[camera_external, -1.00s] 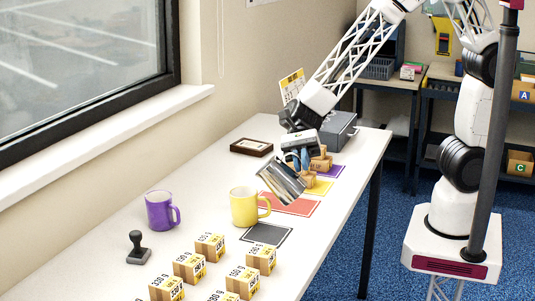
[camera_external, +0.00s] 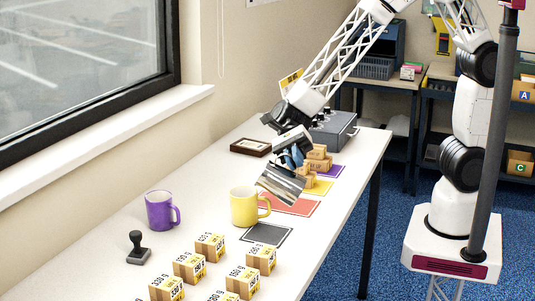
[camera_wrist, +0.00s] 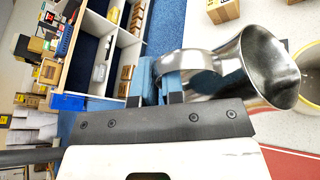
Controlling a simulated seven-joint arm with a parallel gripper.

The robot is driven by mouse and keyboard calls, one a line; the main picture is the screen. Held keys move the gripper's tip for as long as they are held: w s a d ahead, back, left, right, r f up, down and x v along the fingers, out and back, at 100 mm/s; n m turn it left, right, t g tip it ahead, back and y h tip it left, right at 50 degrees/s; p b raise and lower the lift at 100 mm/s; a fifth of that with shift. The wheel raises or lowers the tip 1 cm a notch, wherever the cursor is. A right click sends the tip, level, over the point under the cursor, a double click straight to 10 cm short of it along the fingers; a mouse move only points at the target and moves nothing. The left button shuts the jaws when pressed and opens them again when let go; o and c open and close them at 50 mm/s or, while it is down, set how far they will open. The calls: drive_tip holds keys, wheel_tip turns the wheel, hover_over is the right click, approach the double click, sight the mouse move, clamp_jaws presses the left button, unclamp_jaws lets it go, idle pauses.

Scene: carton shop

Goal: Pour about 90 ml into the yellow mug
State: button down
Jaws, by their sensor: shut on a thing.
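A shiny metal jug (camera_external: 282,184) is held tilted in the air, above and to the right of the yellow mug (camera_external: 244,207) in the external view. My gripper (camera_external: 291,157) is shut on the jug's handle; the blue fingers grip it in the wrist view (camera_wrist: 170,82). The jug's wide mouth (camera_wrist: 270,68) faces right there, towards the mug, which is cut off at the right edge (camera_wrist: 313,101). The mug stands upright on the table. I see no clear stream, and the levels in jug and mug cannot be told.
A purple mug (camera_external: 160,210) and a black stamp (camera_external: 137,248) stand to the left. Several small labelled cartons (camera_external: 210,247) stand in front. More cartons (camera_external: 318,158), a grey box (camera_external: 335,132) and a framed item (camera_external: 250,147) are behind. A grey mat (camera_external: 267,234) lies bare.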

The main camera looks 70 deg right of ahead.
drive_tip(key=shift+w, duration=0.15)
drive_tip(key=shift+w+r+m, duration=0.15)
drive_tip(key=shift+r+m, duration=0.05)
drive_tip(key=shift+m, duration=0.1)
drive_tip(key=shift+w+a+r+m+g, duration=0.15)
drive_tip(key=shift+w+r+m+g, duration=0.25)
drive_tip(key=shift+w+r+g, duration=0.15)
idle(0.9)
drive_tip(key=shift+w+a+r+m, duration=0.1)
drive_tip(key=shift+w+r+m, duration=0.2)
drive_tip(key=shift+w, duration=0.25)
drive_tip(key=shift+w+a+r+m, duration=0.1)
drive_tip(key=shift+w+r+m, duration=0.15)
drive_tip(key=shift+w, duration=0.25)
idle(0.4)
drive_tip(key=s+f, duration=0.1)
drive_tip(key=s+n, duration=0.1)
drive_tip(key=s+f+n+t, duration=0.1)
drive_tip(key=shift+s+d+f, duration=0.3)
drive_tip(key=shift+s+d, duration=0.05)
drive_tip(key=shift+s+n, duration=0.2)
drive_tip(key=shift+n, duration=0.25)
drive_tip(key=shift+s, duration=0.1)
drive_tip(key=shift+s+d+n+t, duration=0.15)
drive_tip(key=shift+s+n+t, duration=0.25)
drive_tip(key=shift+n, duration=0.2)
drive_tip(key=shift+s+f+t, duration=0.1)
drive_tip(key=shift+t, duration=0.15)
